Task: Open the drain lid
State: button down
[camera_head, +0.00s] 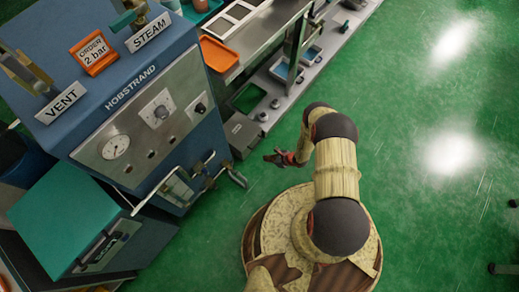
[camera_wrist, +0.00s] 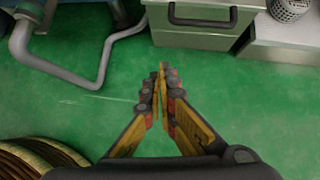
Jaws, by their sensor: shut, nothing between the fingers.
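My gripper (camera_head: 272,158) is over the green floor, right of the blue machine, in the head view. In the wrist view my gripper (camera_wrist: 161,72) has its fingers together and empty, with bare floor beyond the tips. I cannot tell for certain which part is the drain lid; no label names it. A grey box with a dark handle (camera_wrist: 203,20) is at the top of the wrist view, just beyond and apart from the fingertips. A grey box (camera_head: 240,132) stands by the machine's right side in the head view.
The blue machine (camera_head: 112,85) carries VENT and STEAM signs. A teal-topped box (camera_head: 65,215) stands lower left. Bent pipes with a handle (camera_head: 205,172) project from the machine; a grey pipe (camera_wrist: 70,72) shows in the wrist view.

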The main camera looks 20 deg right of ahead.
jog(key=w+f+m+t+h+b, duration=0.1)
jog(key=w+f+m+b, duration=0.1)
jog(key=w+f+b, duration=0.5)
jog(key=shift+w+a+r+p, duration=0.25)
jog(key=shift+w+r+p, duration=0.2)
jog(key=shift+w+r, duration=0.3)
jog(key=shift+w+a+r+p, duration=0.2)
jog(key=shift+w+r+p, duration=0.3)
jog(key=shift+r, duration=0.35)
